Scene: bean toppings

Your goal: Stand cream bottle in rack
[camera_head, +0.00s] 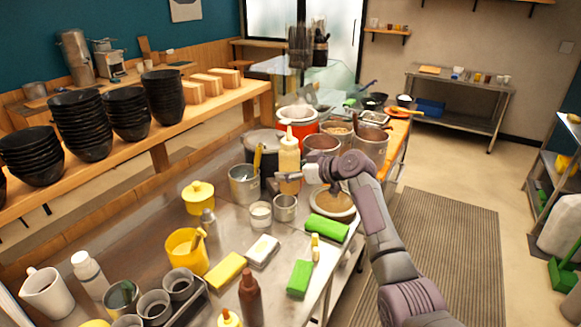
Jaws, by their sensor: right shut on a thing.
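The cream bottle (289,157), a pale yellow squeeze bottle with a pointed nozzle, stands upright near the middle of the metal counter. My right gripper (286,177) is shut on its lower part, reaching in from the right. Whether the bottle's base touches the counter is hard to tell. A dark metal rack (190,309) with round cup-like holders is at the lower left, partly cut off by the picture's bottom edge. My left gripper is not in view.
A metal container with a yellow handle (242,187) and two small cups stand close to the bottle. A brown bottle (250,299), yellow pot (187,254), white bottle (88,272) and green blocks crowd the front. Black bowl stacks (84,125) line the shelf.

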